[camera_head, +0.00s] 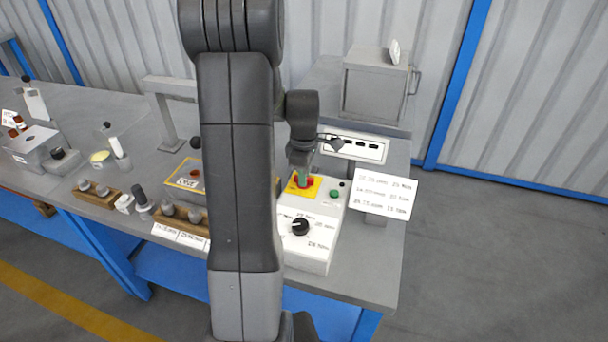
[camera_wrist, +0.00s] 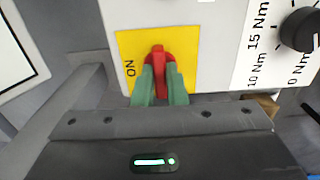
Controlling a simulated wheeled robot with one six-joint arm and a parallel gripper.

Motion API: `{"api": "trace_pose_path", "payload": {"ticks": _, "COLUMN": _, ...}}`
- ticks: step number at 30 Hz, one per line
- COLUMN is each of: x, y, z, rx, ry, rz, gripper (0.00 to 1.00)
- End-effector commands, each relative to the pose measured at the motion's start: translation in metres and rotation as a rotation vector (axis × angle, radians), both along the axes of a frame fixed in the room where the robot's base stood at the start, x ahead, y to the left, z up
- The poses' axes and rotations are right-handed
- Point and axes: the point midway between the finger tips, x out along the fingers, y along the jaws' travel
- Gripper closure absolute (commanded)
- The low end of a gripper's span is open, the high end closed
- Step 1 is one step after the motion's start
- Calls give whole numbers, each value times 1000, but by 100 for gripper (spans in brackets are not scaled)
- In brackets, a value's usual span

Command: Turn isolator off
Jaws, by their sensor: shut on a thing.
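The isolator is a red rotary handle (camera_wrist: 158,54) on a yellow plate (camera_wrist: 127,44) on the face of a white control box (camera_wrist: 205,35). "ON" is printed on the plate beside the handle. My gripper (camera_wrist: 159,80) has its green fingers on either side of the red handle and is shut on it. The fingers hide part of the handle. In the head view, the yellow plate (camera_head: 313,188) and red handle (camera_head: 309,181) show under my gripper (camera_head: 300,172), partly hidden.
The box also has a black dial (camera_head: 300,227) with Nm marks and a green button (camera_head: 334,193). A white label card (camera_head: 384,193) stands at the right. A grey cabinet (camera_head: 375,85) is behind. Several tools and blocks crowd the bench (camera_head: 340,272) to the left.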

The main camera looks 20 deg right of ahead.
Motion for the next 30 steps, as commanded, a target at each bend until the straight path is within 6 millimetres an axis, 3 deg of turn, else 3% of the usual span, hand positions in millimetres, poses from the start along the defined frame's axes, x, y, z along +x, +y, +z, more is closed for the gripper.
{"api": "trace_pose_path", "payload": {"ticks": 6, "x": 1, "y": 0, "z": 1, "rx": -2, "ry": -3, "rz": 2, "gripper": 100}}
{"api": "trace_pose_path", "payload": {"ticks": 7, "x": 1, "y": 0, "z": 1, "rx": -2, "ry": -3, "rz": 2, "gripper": 84}}
{"api": "trace_pose_path", "payload": {"ticks": 10, "x": 1, "y": 0, "z": 1, "rx": -2, "ry": -2, "rz": 2, "gripper": 66}}
{"api": "trace_pose_path", "payload": {"ticks": 22, "x": 1, "y": 0, "z": 9, "rx": -2, "ry": -2, "rz": 0, "gripper": 66}}
{"api": "trace_pose_path", "payload": {"ticks": 30, "x": 1, "y": 0, "z": 65, "rx": -4, "ry": -7, "rz": 1, "gripper": 66}}
